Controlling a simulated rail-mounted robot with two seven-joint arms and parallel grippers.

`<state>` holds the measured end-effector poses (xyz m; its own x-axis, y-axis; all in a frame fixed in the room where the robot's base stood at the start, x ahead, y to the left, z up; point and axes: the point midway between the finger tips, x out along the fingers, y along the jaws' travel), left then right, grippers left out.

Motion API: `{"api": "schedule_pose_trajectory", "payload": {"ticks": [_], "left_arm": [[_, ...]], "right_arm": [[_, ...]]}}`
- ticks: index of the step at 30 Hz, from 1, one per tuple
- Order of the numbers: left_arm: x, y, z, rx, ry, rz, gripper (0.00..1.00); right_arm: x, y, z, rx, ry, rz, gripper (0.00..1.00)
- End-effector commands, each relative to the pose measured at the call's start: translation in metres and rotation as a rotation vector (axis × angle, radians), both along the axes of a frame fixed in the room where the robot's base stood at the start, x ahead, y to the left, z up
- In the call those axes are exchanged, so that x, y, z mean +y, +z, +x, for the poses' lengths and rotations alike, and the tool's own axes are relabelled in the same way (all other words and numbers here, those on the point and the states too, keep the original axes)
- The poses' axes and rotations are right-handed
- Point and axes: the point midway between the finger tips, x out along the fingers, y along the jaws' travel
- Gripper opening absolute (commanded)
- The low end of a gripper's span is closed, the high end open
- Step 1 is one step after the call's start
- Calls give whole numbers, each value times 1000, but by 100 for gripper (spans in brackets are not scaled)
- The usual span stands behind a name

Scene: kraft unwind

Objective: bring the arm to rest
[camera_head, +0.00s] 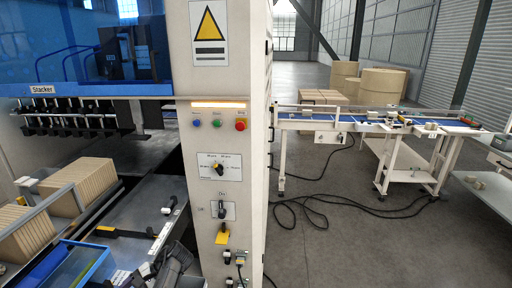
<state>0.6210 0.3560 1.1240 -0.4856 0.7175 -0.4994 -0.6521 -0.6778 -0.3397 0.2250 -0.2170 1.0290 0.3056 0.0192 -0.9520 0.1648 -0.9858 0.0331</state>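A dark grey jointed shape (172,265) shows at the bottom edge, left of the white control column. It may be the end of my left arm, but its fingers cannot be made out clearly. Nothing is clearly held in it. My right gripper is not in view. The white control column (222,130) stands in the middle with lamps, a red button (240,124), a black rotary switch (218,169) and a lower switch with a yellow tag (222,237).
Stacks of tan boards (80,183) lie at left beside a grey metal table (140,200). A blue bin (80,266) sits at the lower left. A conveyor (370,122) stands at right, with black cables (345,208) on otherwise open floor. Large tan rolls (383,86) stand behind.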

Motion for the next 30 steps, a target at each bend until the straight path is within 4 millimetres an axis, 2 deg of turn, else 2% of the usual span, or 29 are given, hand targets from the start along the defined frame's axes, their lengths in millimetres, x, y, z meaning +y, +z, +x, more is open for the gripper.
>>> {"api": "schedule_pose_trajectory", "payload": {"ticks": [5, 8, 11, 14, 15, 17, 21, 24, 27, 30], "left_arm": [[2, 22, 30, -371, 140, -63, 78], [3, 44, 48, -570, 210, -102, 78], [5, 78, 67, -792, 278, -151, 78], [6, 125, 84, -1045, 341, -217, 78], [6, 147, 89, -1148, 361, -247, 78], [6, 173, 92, -1288, 384, -297, 78], [-3, 215, 85, -1551, 399, -418, 78], [-15, 230, 68, -1691, 376, -510, 78], [-31, 233, 44, -1790, 325, -604, 78], [-53, 225, 11, -1845, 249, -700, 78]], "right_arm": [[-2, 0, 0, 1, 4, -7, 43], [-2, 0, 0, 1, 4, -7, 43], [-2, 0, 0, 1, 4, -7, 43], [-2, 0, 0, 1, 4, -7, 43], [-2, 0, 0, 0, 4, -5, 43], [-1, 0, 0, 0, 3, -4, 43], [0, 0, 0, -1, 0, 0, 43], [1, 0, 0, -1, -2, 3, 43], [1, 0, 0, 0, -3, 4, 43], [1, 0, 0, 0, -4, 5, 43]]}}
